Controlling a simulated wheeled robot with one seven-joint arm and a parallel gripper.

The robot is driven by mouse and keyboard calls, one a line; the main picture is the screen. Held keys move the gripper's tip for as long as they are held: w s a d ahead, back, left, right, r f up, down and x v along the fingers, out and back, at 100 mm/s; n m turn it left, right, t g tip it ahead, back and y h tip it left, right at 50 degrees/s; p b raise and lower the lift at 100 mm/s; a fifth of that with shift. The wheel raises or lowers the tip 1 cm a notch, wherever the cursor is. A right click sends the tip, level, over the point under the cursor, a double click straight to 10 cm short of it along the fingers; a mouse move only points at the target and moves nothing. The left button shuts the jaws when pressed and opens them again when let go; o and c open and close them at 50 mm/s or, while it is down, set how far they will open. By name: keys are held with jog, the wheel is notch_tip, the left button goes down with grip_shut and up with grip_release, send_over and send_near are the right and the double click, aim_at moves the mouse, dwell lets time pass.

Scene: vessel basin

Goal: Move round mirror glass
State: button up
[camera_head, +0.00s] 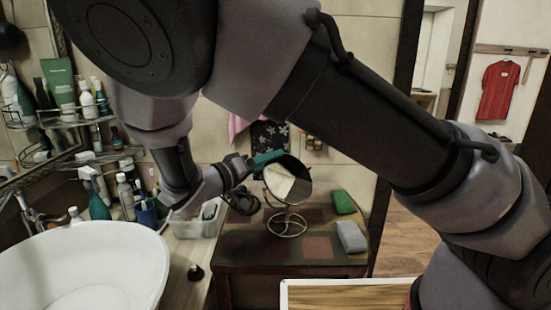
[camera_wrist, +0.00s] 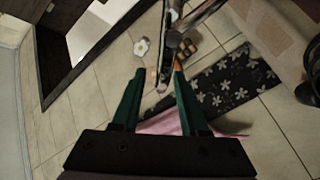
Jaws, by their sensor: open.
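The round mirror glass (camera_head: 287,184) stands upright on a wire stand (camera_head: 287,224) on the dark wooden cabinet top. My gripper (camera_head: 268,158) is at the mirror's upper left rim, with its green fingers level with that edge. In the wrist view my gripper (camera_wrist: 160,74) is open, its two green fingers apart. A thin metallic edge, seemingly the mirror's rim (camera_wrist: 172,42), runs between and beyond the fingertips. I cannot tell whether a finger touches it.
A green block (camera_head: 343,202) and a grey block (camera_head: 351,237) lie on the cabinet (camera_head: 240,250), right of the mirror. A white basin (camera_head: 85,265), bottles (camera_head: 125,195) and a clear bin (camera_head: 197,222) stand left. A floral towel (camera_head: 270,136) hangs behind.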

jog(key=shift+x, duration=1.05)
grip_shut()
dwell(0.7)
